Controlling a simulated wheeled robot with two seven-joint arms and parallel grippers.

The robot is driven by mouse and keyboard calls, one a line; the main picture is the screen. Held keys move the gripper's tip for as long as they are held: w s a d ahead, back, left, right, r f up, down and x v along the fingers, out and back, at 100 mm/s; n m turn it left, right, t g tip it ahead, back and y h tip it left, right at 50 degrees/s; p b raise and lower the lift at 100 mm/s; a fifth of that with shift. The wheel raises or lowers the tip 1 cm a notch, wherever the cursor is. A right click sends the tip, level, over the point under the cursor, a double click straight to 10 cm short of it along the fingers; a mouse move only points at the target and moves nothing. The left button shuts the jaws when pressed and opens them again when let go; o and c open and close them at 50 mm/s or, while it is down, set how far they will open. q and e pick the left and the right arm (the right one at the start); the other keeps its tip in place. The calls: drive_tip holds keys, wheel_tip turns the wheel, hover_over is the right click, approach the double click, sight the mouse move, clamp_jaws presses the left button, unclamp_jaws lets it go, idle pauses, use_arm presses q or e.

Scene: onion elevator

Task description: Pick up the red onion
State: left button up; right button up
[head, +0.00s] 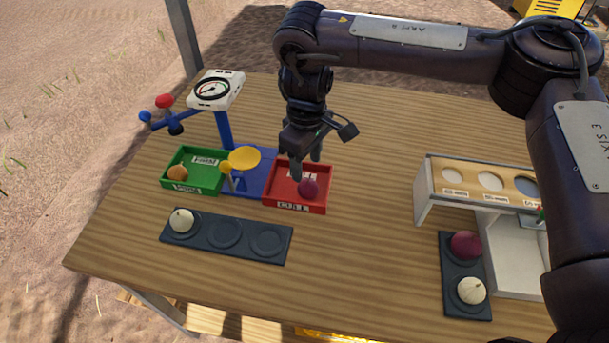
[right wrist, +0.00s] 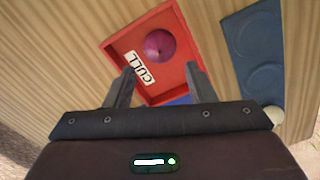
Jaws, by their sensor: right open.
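A red onion (head: 308,189) lies in the red tray marked CULL (head: 295,208). In the right wrist view the onion (right wrist: 160,45) sits near the tray's far side, beyond my fingertips. My right gripper (head: 306,165) is open and empty above the red tray, with its fingers pointing down. In the right wrist view the gripper (right wrist: 158,76) shows both fingers apart, with the CULL label between them. A second red onion (head: 465,244) rests on the dark tray at the right. My left gripper is not in view.
A green tray (head: 205,186) holds a yellow-brown onion (head: 178,172). A blue stand carries a gauge (head: 213,90) and a yellow dish (head: 244,158). White onions sit on the dark trays (head: 267,240) (head: 454,268). A sizing box (head: 490,185) stands right. The middle tabletop is clear.

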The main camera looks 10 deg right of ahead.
sight(308, 181)
drive_tip(key=shift+s+d+f, duration=0.1)
drive_tip(key=shift+s+f, duration=0.15)
drive_tip(key=shift+f, duration=0.7)
wheel_tip(308, 181, down, 4)
drive_tip(key=shift+f+p, duration=0.25)
drive_tip(key=shift+p, duration=0.2)
drive_tip(key=shift+f, duration=0.1)
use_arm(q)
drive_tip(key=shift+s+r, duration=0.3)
use_arm(e)
drive_tip(key=shift+w, duration=0.1)
drive_tip(key=c, duration=0.6)
